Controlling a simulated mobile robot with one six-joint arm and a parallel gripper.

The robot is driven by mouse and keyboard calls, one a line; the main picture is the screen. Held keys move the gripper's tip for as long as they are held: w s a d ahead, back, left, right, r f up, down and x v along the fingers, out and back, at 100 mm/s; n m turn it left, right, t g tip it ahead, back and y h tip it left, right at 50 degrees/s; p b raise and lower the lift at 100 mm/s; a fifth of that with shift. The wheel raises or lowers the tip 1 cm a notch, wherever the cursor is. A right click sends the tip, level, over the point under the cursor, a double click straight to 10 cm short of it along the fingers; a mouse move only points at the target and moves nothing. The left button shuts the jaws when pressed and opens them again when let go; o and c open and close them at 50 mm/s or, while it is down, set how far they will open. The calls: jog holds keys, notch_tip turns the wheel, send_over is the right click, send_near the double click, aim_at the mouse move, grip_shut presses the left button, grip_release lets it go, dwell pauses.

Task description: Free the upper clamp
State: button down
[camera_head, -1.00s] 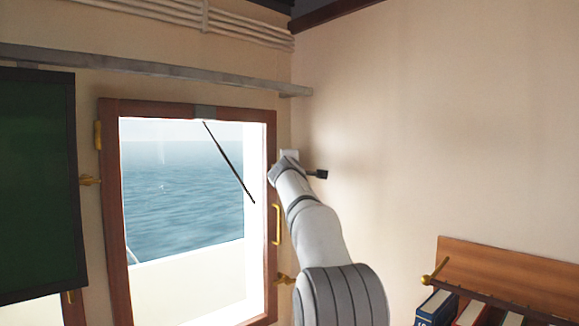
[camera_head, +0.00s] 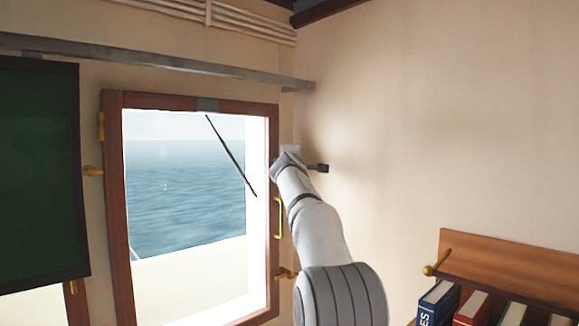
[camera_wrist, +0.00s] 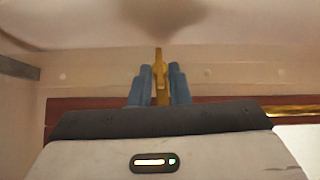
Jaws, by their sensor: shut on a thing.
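The upper clamp (camera_wrist: 160,84) is a brass piece that shows in the wrist view, standing between the two blue fingers of my gripper (camera_wrist: 159,82). The fingers are shut on it, one on each side. In the head view, my arm's end is at the upper right edge of the wood-framed window (camera_head: 272,228); it hides the clamp and the fingertips there. The lower brass clamp (camera_head: 287,273) sits on the right side of the frame, below a brass handle (camera_head: 279,218).
A dark green panel (camera_head: 40,170) hangs left of the window. A grey rail (camera_head: 170,65) runs above it. A wooden shelf (camera_head: 510,270) with books (camera_head: 438,303) stands at lower right. The right wall (camera_head: 440,130) is bare above the shelf.

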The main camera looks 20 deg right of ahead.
jog(key=n+t+y+b, duration=0.3)
jog(key=n, duration=0.3)
jog(key=d+f+n+t+y+b, duration=0.1)
jog(key=n+t+y+b, duration=0.2)
jog(key=n, duration=0.3)
jog(key=n+t+y+b, duration=0.3)
jog(key=n+y+b, duration=0.1)
jog(key=n+b, duration=0.1)
jog(key=shift+w+d+f+n, duration=0.15)
jog(key=shift+w+d+n, duration=0.1)
jog(key=shift+n, duration=0.65)
jog(key=c, duration=1.4)
grip_release()
jog(key=shift+f, duration=0.1)
jog(key=shift+f, duration=0.1)
